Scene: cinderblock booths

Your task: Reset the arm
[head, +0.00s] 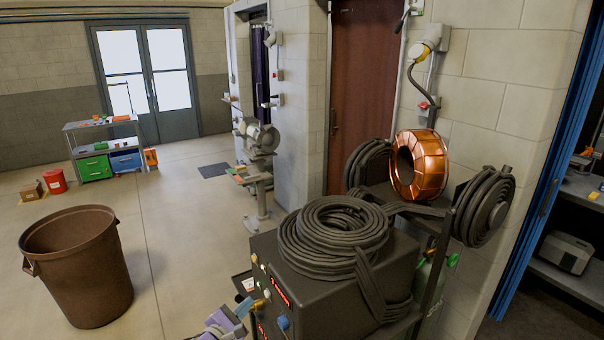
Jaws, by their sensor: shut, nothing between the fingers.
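The lower part of my arm is outside the frame.
A coil of black cable (333,237) lies on the machine. A copper wire spool (419,164) sits behind it by the wall. A brown bin (75,268) stands at left. A bench grinder (258,138) stands farther back. Floor between bin and machine is clear.

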